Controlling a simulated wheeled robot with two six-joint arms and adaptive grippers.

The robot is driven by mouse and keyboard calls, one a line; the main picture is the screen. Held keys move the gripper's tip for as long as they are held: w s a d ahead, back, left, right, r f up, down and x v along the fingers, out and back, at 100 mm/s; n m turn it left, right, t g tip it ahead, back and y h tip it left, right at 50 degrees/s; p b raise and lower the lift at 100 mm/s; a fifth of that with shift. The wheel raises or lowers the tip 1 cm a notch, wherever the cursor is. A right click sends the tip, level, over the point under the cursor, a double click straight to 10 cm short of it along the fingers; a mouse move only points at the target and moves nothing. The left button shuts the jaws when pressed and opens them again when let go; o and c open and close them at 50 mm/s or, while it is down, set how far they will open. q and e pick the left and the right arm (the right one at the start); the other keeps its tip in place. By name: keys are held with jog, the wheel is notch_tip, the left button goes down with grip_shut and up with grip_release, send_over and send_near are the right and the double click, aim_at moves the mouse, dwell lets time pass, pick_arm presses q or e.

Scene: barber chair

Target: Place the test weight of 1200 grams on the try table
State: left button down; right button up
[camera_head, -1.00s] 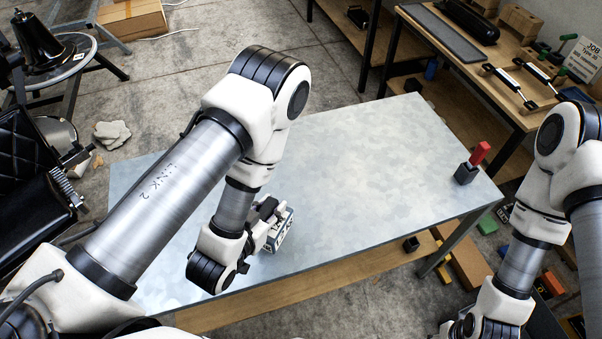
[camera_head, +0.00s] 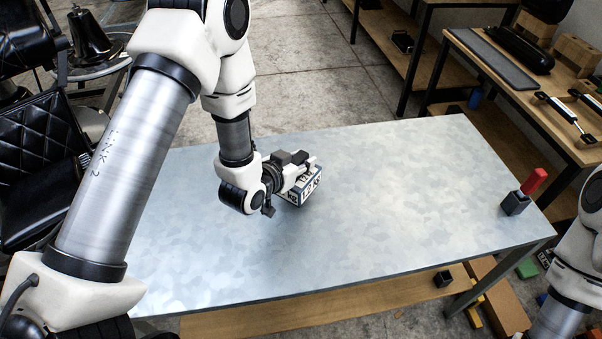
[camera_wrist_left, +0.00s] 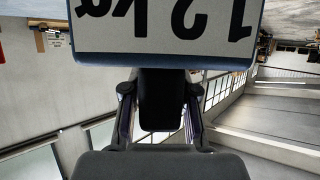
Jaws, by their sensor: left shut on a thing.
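My left gripper (camera_head: 297,172) is shut on a block-shaped weight (camera_head: 305,190) with dark edges and pale, lettered faces. In the left wrist view the weight (camera_wrist_left: 165,30) fills the top, with upside-down lettering that seems to read 1.2 kg. The weight is over the middle of a grey metal-topped table (camera_head: 400,220). I cannot tell whether its underside touches the top. The finger pads are partly hidden by the wrist and the weight. My right arm shows at the right edge, but its gripper is out of view.
A dark block with a red handle (camera_head: 525,190) stands near the table's right end. A wooden bench (camera_head: 540,95) with tools is at the back right. A black padded chair (camera_head: 45,150) is at the left. Most of the metal top is bare.

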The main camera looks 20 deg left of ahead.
pick_arm(q)
notch_tip(320, 180, down, 3)
jog(key=shift+w+r, duration=0.1)
jog(key=shift+f, duration=0.35)
jog(key=c, duration=0.9)
grip_release()
jog(key=shift+f, duration=0.1)
